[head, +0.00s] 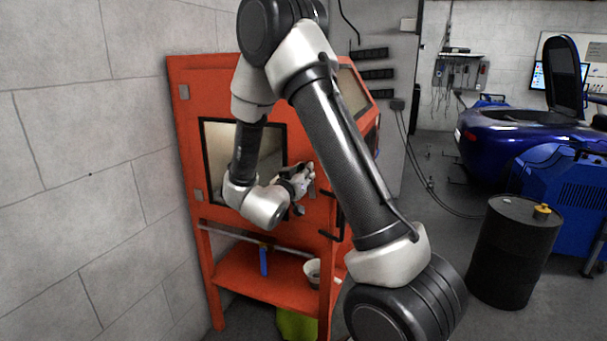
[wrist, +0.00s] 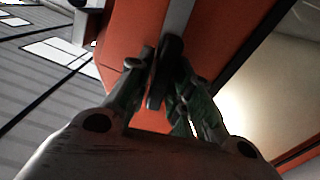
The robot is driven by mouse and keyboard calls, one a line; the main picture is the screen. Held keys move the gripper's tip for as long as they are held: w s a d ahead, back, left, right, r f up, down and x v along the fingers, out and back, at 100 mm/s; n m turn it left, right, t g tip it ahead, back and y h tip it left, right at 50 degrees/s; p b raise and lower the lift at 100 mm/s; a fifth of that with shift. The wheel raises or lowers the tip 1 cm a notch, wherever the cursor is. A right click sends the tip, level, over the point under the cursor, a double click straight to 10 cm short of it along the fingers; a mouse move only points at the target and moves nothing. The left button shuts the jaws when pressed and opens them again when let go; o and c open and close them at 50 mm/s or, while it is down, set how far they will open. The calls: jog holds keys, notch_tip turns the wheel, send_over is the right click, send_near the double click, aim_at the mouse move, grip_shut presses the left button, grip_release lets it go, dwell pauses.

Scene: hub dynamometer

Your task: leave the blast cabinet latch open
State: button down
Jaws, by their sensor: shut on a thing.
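The orange blast cabinet (head: 185,110) stands against the block wall in the head view, with a framed window in its front. My gripper (head: 308,178) is at the cabinet's front, to the right of the window. In the wrist view my gripper (wrist: 158,84) has its two fingers closed around a dark upright piece, which looks like the latch handle (wrist: 168,48), in front of the orange face. In the head view the gripper and arm hide the latch, so I cannot tell whether it is open.
A black drum (head: 512,255) and a blue machine (head: 565,195) stand at the right. Grey floor lies clear between drum and cabinet.

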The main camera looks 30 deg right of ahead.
jog(key=shift+m, duration=1.1)
jog(key=c, duration=1.4)
grip_release()
jog(key=shift+o, duration=0.2)
jog(key=v, duration=1.2)
